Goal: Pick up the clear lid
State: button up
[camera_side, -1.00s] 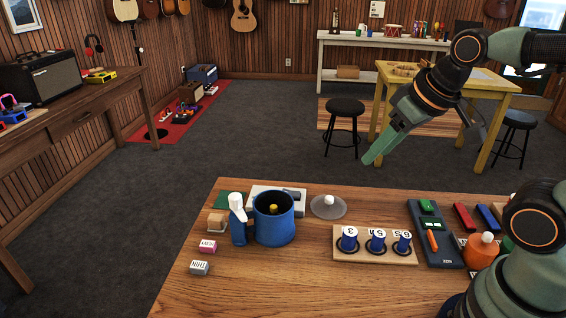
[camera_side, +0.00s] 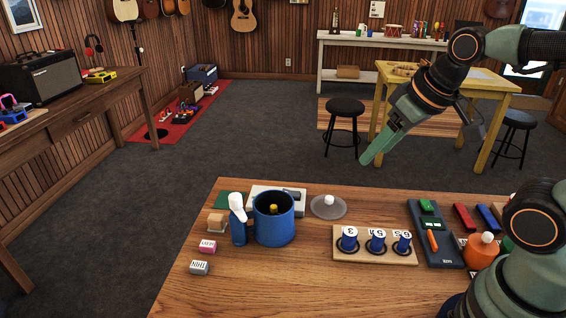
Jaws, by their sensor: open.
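The clear lid (camera_side: 328,208) is a round see-through disc with a white ball knob on top. It lies flat on the wooden table (camera_side: 290,287), right of a blue pot (camera_side: 274,220). My gripper (camera_side: 370,158) hangs in the air above the table's far edge, up and to the right of the lid in the picture. It is apart from the lid and holds nothing. Its green fingers point down and to the left, and the gap between them is hard to see from this side.
A wooden rack (camera_side: 374,247) with several blue weights stands in front of the lid on its right. A white-and-blue spray bottle (camera_side: 238,217) stands left of the pot.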

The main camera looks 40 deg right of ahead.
jog(key=n+g, duration=0.6)
jog(key=n, duration=1)
send_over(330, 197)
notch_tip(330, 197, down, 18)
jog(key=shift+w+a+r, duration=0.1)
jog(key=shift+w, duration=0.05)
jog(key=shift+s+f, duration=0.2)
jog(key=shift+f, duration=2.55)
grip_shut()
